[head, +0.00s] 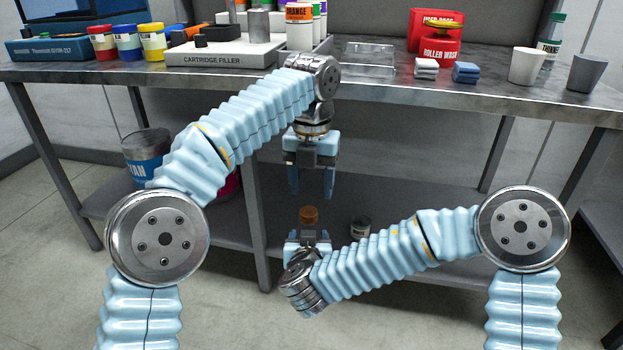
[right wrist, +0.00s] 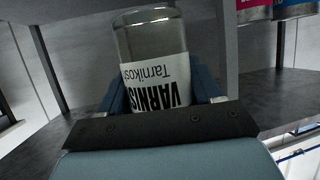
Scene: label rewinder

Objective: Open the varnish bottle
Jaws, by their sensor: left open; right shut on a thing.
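The varnish bottle shows in the head view as a brown cap (head: 309,215) on top, upright, its body mostly hidden by my right gripper (head: 308,238). In the right wrist view the clear glass bottle (right wrist: 150,45) has a white "VARNISH" label (right wrist: 158,84) that reads upside down. My right gripper is shut on its body, a finger on each side, and the cap is out of that view. My left gripper (head: 311,186) points down above the cap, open and empty, with a small gap between its fingertips and the cap.
The metal bench (head: 390,88) stands behind, with a cartridge filler (head: 225,55), red roller wash container (head: 436,45), cups and a thinner bottle (head: 552,42) on top. A cyan bucket (head: 147,160) and a small tin (head: 360,227) stand on the lower shelf. Both grippers are in front of the bench.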

